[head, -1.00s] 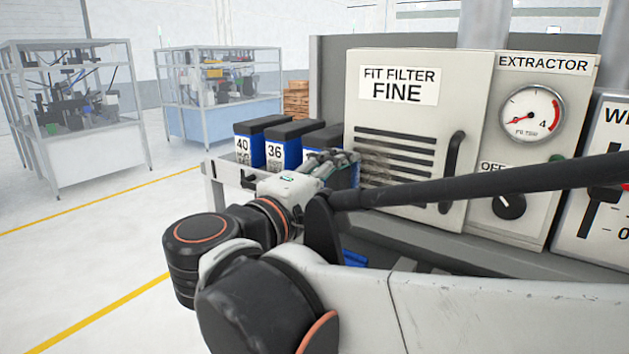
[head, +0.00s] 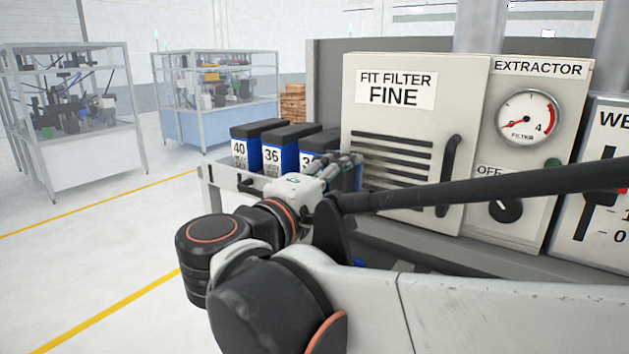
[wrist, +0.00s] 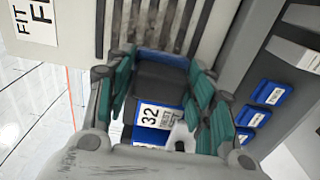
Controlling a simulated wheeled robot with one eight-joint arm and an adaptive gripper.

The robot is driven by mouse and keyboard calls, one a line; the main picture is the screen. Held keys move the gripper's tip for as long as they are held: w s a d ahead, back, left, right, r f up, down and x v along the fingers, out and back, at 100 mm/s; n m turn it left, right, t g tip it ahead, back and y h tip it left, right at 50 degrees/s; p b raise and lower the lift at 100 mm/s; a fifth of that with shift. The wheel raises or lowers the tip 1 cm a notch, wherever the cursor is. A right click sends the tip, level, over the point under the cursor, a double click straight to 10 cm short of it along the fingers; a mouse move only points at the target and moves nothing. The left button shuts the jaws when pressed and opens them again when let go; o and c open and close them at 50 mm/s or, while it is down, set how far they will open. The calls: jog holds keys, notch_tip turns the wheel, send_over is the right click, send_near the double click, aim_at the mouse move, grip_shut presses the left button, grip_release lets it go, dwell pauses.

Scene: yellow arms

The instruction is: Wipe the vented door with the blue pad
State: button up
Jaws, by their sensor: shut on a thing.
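The vented door (head: 395,125) is a cream panel with dark slots, a black handle and a "FIT FILTER FINE" label. Its slots also show at the top of the wrist view (wrist: 165,22), with dark smudging around them. My gripper (head: 350,162) is at the door's lower left, by the slot ends. In the wrist view its teal-padded fingers (wrist: 158,72) are shut on the blue pad (wrist: 160,58), of which only a blue strip shows. Whether the pad touches the door I cannot tell.
Black-topped blue boxes marked 40 (head: 245,150) and 36 (head: 280,153) stand on a ledge left of the door. A box marked 32 (wrist: 155,116) lies below my fingers. The extractor panel (head: 540,155) is to the right. Open floor (head: 90,255) lies left.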

aim_at(394, 159)
jog(key=shift+s+d+p, duration=0.6)
jog(key=shift+s+d, duration=0.5)
jog(key=shift+d, duration=0.3)
jog(key=shift+s+d+p, duration=0.55)
jog(key=shift+s+d, duration=0.5)
jog(key=shift+d, duration=0.3)
jog(key=shift+r+p, duration=0.75)
jog(key=shift+r, duration=0.35)
jog(key=shift+w+a+f+b, duration=0.15)
jog(key=shift+w+a+b, duration=0.45)
jog(key=shift+w+a, duration=0.25)
jog(key=shift+w+a+b, duration=0.4)
jog(key=shift+w+a, duration=0.3)
jog(key=shift+a, duration=0.35)
jog(key=shift+w+a+b, duration=0.4)
jog(key=shift+w+a, duration=0.3)
jog(key=shift+a, duration=0.3)
jog(key=shift+r+p, duration=0.75)
jog(key=shift+r, duration=0.35)
jog(key=shift+s+d+p, duration=0.35)
jog(key=shift+s+d, duration=0.4)
jog(key=shift+d, duration=0.25)
jog(key=shift+s+d+p, duration=0.4)
jog(key=shift+s+d, duration=0.35)
jog(key=shift+d, duration=0.2)
jog(key=shift+s+d+p, duration=0.35)
jog(key=shift+s+d, duration=0.4)
jog(key=shift+d, duration=0.25)
jog(key=shift+a, duration=0.15)
jog(key=shift+v, duration=2.85)
